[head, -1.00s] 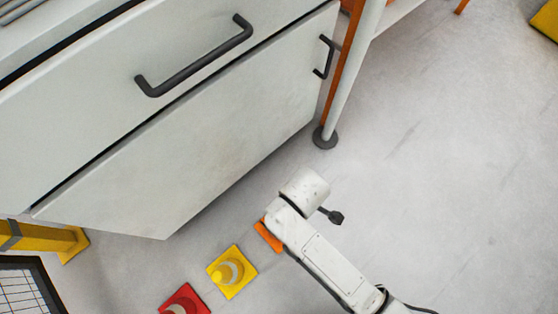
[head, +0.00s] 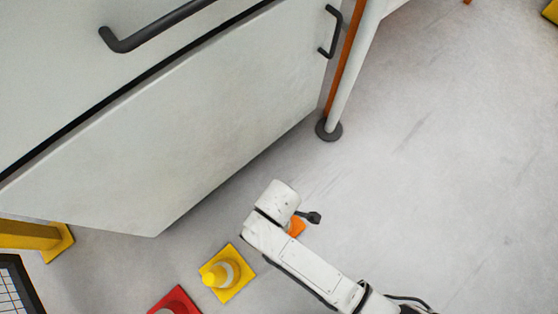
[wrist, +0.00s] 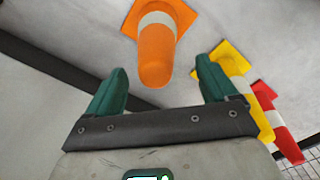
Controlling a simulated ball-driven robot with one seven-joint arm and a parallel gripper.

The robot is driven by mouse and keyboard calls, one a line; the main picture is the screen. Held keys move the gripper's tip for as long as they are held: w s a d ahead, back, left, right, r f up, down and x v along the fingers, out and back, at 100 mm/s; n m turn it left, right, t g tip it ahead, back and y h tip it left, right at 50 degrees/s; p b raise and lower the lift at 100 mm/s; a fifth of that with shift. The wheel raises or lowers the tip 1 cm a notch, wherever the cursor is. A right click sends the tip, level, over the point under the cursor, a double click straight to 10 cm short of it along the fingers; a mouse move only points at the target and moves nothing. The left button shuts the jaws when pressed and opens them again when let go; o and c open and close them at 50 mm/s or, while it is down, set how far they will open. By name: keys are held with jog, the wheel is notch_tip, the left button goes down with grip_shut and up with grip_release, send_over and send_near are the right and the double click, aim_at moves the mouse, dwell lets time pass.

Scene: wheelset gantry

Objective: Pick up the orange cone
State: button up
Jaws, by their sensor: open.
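The orange cone (wrist: 157,50) has a white band and a square orange base. In the wrist view it lies just beyond my open gripper (wrist: 162,88), its tip pointing toward the gap between the green fingertips. Nothing is between the fingers. In the head view only a small part of the orange cone (head: 296,228) shows, mostly hidden by my white arm. My gripper's fingers are hidden in the head view.
A yellow cone (head: 223,273) and a red cone (head: 175,302) stand on the floor left of my arm. A white drawer cabinet (head: 190,130) is behind them. A post with a dark round foot (head: 328,130) stands beyond. Floor to the right is clear.

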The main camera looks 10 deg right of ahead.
jog(key=f+b, duration=0.2)
jog(key=f, duration=0.1)
jog(key=f+b, duration=0.1)
jog(key=shift+w+d+f, duration=0.1)
jog(key=shift+w+f, duration=0.15)
grip_shut()
dwell(0.6)
